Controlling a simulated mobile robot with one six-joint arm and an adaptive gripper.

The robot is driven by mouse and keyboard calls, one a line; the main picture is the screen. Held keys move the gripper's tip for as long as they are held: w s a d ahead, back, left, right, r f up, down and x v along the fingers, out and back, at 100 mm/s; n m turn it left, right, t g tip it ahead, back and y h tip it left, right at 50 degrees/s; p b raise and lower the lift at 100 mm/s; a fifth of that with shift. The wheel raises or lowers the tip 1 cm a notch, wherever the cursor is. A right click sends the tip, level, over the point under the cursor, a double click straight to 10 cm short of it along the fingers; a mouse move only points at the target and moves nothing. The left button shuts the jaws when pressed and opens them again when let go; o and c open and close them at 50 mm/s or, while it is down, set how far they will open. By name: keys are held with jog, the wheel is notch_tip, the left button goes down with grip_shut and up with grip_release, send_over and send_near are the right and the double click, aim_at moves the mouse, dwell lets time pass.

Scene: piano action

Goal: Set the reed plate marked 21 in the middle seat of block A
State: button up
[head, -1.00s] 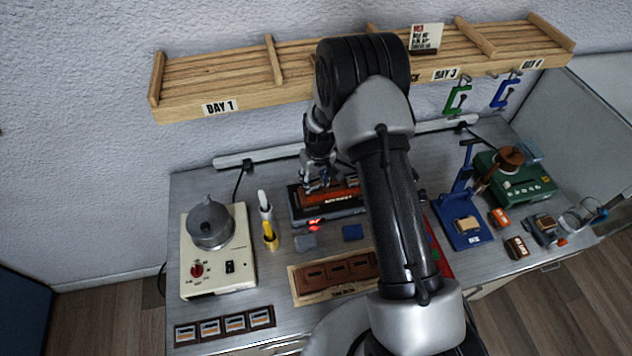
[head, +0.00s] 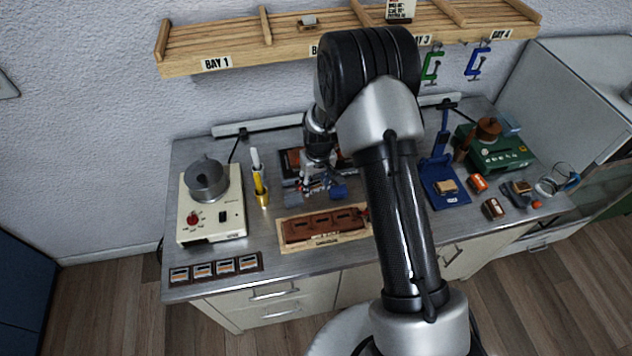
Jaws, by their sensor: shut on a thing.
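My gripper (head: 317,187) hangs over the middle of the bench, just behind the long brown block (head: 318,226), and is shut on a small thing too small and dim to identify. The brown block has a row of slotted seats and lies on a beige sheet (head: 284,247). I cannot read its lettering well enough to tell whether it is block A. No plate number is readable, so I cannot pick out the plate marked 21. My arm covers the area right of the block.
A dark case with orange parts (head: 290,160) stands behind my gripper. A yellow-and-white tool (head: 259,180) stands left, beside a cream machine (head: 210,215). A blue press (head: 440,180) stands right.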

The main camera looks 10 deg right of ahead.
jog(key=r+m+b, duration=0.2)
jog(key=b, duration=0.2)
send_over(322, 220)
jog(key=shift+s+f+b, duration=0.15)
jog(key=shift+f+b, duration=0.95)
jog(key=shift+f, duration=0.7)
jog(key=shift+s+f+b, duration=0.1)
jog(key=shift+f+b, duration=0.95)
jog(key=shift+f, duration=0.75)
jog(key=shift+f+b, duration=0.5)
jog(key=o, duration=1.6)
jog(key=shift+c, duration=0.2)
jog(key=s+r+t+b, duration=0.1)
jog(key=s+r, duration=0.4)
jog(key=r, duration=0.7)
jog(key=s+r+t+b, duration=0.1)
jog(key=s+r, duration=0.4)
jog(key=r, duration=0.6)
jog(key=s+r+t+b, duration=0.1)
jog(key=s+r, duration=0.2)
jog(key=s, duration=1.1)
jog(key=shift+d+r, duration=0.4)
jog(key=shift+d, duration=0.05)
